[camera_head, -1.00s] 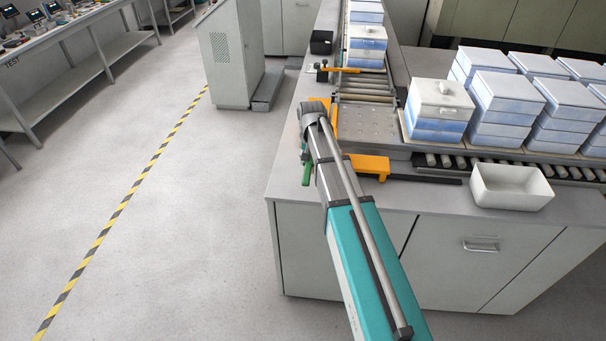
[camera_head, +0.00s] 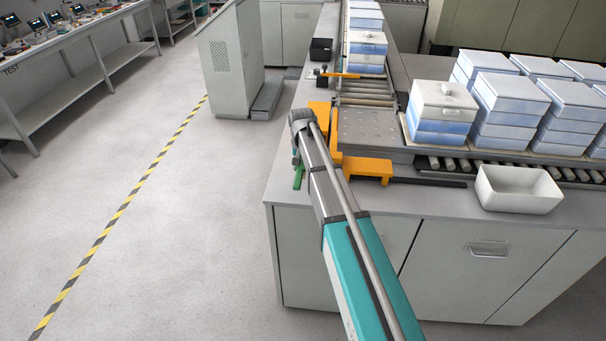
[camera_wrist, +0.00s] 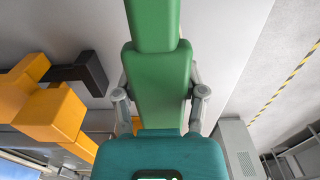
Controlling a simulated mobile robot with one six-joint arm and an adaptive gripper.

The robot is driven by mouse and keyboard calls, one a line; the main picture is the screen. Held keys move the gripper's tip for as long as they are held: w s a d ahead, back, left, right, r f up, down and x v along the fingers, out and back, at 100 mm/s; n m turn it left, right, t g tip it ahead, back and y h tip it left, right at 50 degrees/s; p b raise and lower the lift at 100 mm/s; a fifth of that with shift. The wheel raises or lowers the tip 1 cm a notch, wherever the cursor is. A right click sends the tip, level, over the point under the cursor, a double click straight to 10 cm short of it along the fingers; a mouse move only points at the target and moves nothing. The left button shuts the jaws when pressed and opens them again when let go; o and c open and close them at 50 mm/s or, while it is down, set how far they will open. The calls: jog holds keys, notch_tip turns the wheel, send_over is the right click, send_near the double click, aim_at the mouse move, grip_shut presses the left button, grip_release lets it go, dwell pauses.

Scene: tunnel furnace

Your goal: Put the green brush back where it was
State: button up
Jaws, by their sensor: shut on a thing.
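The green brush (camera_wrist: 158,80) fills the top middle of the wrist view, between the two grey fingers of my gripper (camera_wrist: 161,97), which is shut on it. In the head view the green brush (camera_head: 299,177) shows as a small green piece at the left end of the grey counter (camera_head: 400,201), beside my arm's far end. My gripper itself is mostly hidden behind my arm there. I cannot tell whether the brush touches the counter.
An orange bracket (camera_head: 366,167) stands close right of my arm. A white tub (camera_head: 519,189), a roller conveyor (camera_head: 366,90) and stacked blue-white boxes (camera_head: 507,95) lie further right. A black box (camera_head: 321,49) sits at the back. The floor left is clear.

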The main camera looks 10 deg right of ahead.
jog(key=shift+w+a+f+b, duration=0.15)
jog(key=shift+w+f+b, duration=0.35)
jog(key=shift+f+b, duration=0.3)
jog(key=shift+s+f+b, duration=0.1)
jog(key=shift+f+b, duration=1.15)
jog(key=shift+f, duration=0.15)
jog(key=o, duration=1.2)
jog(key=shift+r, duration=0.2)
notch_tip(320, 180, up, 12)
jog(key=p, duration=1.2)
